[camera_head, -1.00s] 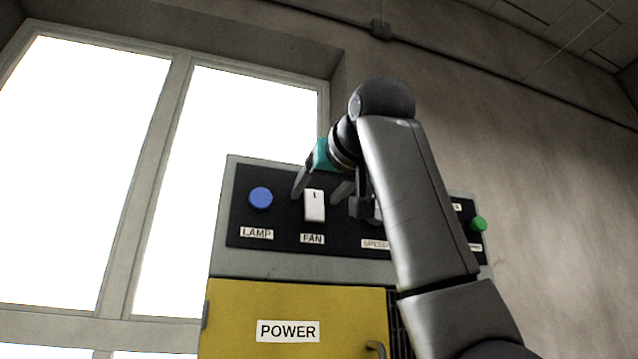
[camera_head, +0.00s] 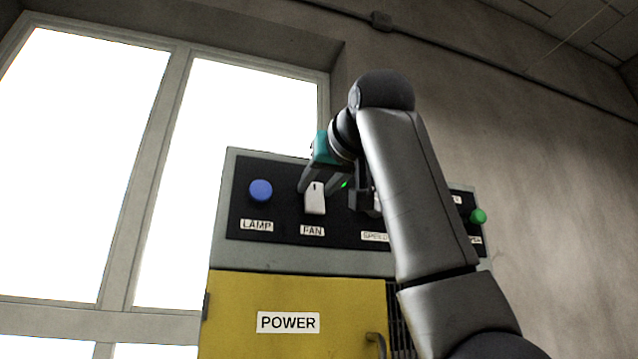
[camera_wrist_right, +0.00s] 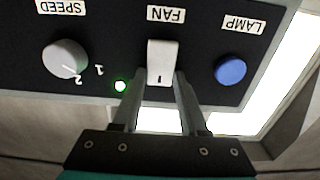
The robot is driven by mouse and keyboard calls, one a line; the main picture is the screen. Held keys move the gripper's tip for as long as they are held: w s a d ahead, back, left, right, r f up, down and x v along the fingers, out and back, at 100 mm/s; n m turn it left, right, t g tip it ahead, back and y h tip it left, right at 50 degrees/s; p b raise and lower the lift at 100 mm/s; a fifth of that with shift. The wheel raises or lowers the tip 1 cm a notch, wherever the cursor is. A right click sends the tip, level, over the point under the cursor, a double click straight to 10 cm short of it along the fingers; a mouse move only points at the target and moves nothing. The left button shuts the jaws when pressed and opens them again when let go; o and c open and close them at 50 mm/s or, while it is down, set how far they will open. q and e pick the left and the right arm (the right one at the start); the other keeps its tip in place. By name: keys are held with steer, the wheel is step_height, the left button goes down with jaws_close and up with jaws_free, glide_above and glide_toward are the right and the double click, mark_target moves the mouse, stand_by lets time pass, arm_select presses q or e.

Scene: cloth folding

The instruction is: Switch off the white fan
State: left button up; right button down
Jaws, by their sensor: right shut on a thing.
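The white fan switch (camera_head: 314,200) is a rocker with a small dark mark at its upper end, above the FAN label (camera_head: 312,230) on the black panel. My right gripper (camera_head: 317,186) is shut on the upper part of this switch, one finger on each side. The right wrist view shows the panel upside down, with the switch (camera_wrist_right: 162,62) between the two fingertips (camera_wrist_right: 159,80). A green light (camera_wrist_right: 120,86) glows beside the switch and also shows in the head view (camera_head: 344,184). My left gripper is not in view.
The blue lamp button (camera_head: 261,190) is left of the switch. The grey speed knob (camera_wrist_right: 66,59) shows in the wrist view. A green button (camera_head: 479,216) is at the panel's right. A yellow POWER door (camera_head: 250,300) is below, and a window (camera_head: 240,120) is behind.

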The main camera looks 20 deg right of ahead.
steer(key=f+t+b, duration=0.1)
steer(key=t+b, duration=0.1)
steer(key=b, duration=0.1)
steer(key=shift+s+b, duration=0.1)
steer(key=shift+b, duration=0.3)
steer(key=shift+t+b, duration=0.6)
steer(key=shift+t, duration=0.1)
steer(key=shift+r, duration=0.1)
steer(key=shift+c, duration=2.2)
jaws_free()
steer(key=shift+s, duration=0.15)
steer(key=shift+s+f+b, duration=0.2)
steer(key=shift+s+b, duration=0.1)
steer(key=b+v, duration=0.6)
steer(key=v, duration=0.8)
steer(key=shift+s+b, duration=0.2)
steer(key=shift+b, duration=0.2)
